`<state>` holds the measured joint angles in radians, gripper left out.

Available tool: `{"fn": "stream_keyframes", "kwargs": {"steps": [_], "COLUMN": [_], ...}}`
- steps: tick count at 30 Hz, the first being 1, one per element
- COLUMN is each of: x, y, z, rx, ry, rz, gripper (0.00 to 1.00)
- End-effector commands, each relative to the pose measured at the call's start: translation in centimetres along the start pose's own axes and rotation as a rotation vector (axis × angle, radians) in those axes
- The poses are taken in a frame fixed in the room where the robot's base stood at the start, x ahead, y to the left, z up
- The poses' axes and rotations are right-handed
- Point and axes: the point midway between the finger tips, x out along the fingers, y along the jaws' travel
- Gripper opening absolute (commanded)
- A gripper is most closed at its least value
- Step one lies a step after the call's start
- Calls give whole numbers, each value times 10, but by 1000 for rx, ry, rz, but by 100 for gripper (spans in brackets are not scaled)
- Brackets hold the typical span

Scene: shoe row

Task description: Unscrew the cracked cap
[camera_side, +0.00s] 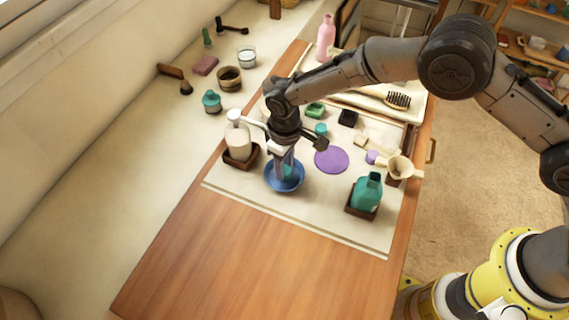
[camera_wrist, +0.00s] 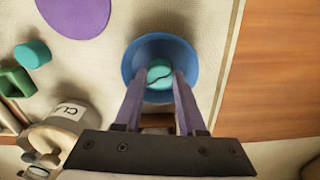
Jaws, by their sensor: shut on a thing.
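A teal cap (camera_wrist: 159,74) with a dark crack line across its top sits between the fingertips of my gripper (camera_wrist: 158,84). My gripper is shut on it. In the side view, my gripper (camera_side: 286,170) points down over a blue bowl (camera_side: 271,182); the bowl also shows in the wrist view (camera_wrist: 160,45), around the cap. I cannot tell whether the cap touches the bowl. A teal bottle (camera_side: 367,194) stands in a brown tray at the right of the mat. Another teal cylinder (camera_side: 320,129) stands behind my gripper and shows in the wrist view (camera_wrist: 33,53).
A white pump bottle (camera_side: 238,142) stands in a brown tray close left of the bowl. A purple disc (camera_side: 331,160) lies on the pale mat (camera_side: 240,187). A green box (camera_side: 315,110), a black block (camera_side: 348,118) and a cup (camera_side: 400,168) stand nearby. The front wood is clear.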

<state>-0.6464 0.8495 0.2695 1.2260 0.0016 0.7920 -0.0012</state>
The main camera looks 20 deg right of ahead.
Motion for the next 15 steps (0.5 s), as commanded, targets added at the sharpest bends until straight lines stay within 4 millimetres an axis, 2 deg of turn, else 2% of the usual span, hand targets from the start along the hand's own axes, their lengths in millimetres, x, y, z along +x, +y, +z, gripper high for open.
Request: {"fn": "stream_keyframes", "kwargs": {"steps": [11, 12, 15], "x": [7, 7, 7], "y": [0, 0, 0], "z": [0, 0, 0], "rx": [0, 0, 0], "ry": [0, 0, 0], "rz": [0, 0, 0], "gripper": [0, 41, 59]}}
